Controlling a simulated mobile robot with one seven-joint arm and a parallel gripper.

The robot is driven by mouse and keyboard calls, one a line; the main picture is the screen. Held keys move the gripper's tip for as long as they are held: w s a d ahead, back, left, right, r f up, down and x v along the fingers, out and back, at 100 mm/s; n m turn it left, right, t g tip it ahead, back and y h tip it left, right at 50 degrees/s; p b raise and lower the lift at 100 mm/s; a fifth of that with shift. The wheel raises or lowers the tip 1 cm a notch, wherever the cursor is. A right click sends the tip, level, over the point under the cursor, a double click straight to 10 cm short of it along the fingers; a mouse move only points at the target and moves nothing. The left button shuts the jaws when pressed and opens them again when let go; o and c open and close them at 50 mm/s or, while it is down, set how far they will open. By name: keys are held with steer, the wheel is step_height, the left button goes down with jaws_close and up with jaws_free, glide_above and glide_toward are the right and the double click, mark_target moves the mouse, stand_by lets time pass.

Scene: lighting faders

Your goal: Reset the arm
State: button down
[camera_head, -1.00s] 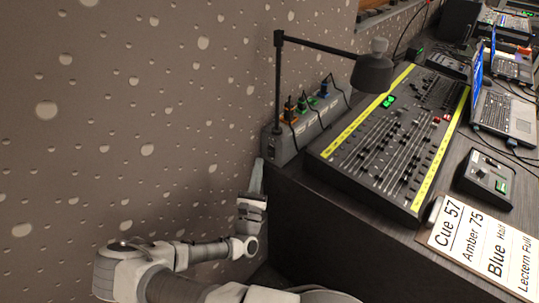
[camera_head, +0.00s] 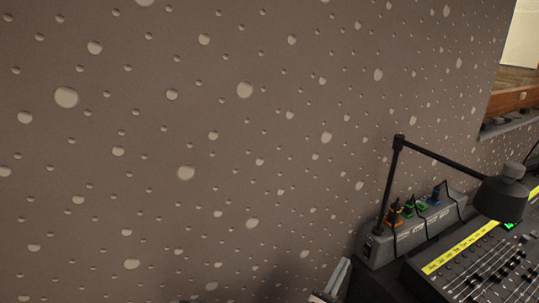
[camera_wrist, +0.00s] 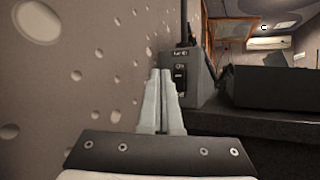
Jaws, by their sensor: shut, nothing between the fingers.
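My gripper (camera_wrist: 164,78) shows in the wrist view with its two grey fingers together and nothing between them. It points toward the end of a grey power box (camera_wrist: 200,75), in front of the dark desk. In the head view only part of my gripper shows at the bottom edge, left of the desk; the rest of my arm is out of frame. The lighting fader console (camera_head: 490,270) is partly visible at the lower right of the head view, with a yellow strip along its edge.
A black desk lamp (camera_head: 500,195) arches over the console. The grey power box (camera_head: 415,240) with coloured plugs stands behind it against the wall. The dimpled brown wall (camera_head: 220,150) fills most of the head view and runs close along the left in the wrist view.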

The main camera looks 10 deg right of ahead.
steer(key=s+d+r+m+g+y+p, duration=0.1)
steer(key=s+r+m+g+y+p, duration=0.15)
steer(key=s+r+m+g, duration=0.65)
steer(key=s+d+r+m+g+y+p, duration=0.1)
steer(key=s+r+m+g+y+p, duration=0.15)
steer(key=s+r+m+g, duration=0.65)
steer(key=s+a+r+m+t+y+p, duration=0.2)
steer(key=a+r+m+t+y+p, duration=0.1)
steer(key=a+r, duration=0.4)
steer(key=s+a+r+m+t+y+p, duration=0.3)
steer(key=a+r+m+y, duration=0.2)
steer(key=r, duration=0.7)
steer(key=a+y, duration=0.2)
steer(key=y, duration=0.1)
steer(key=shift+s+a+y, duration=0.15)
steer(key=shift+s+y, duration=0.1)
steer(key=shift+y, duration=0.05)
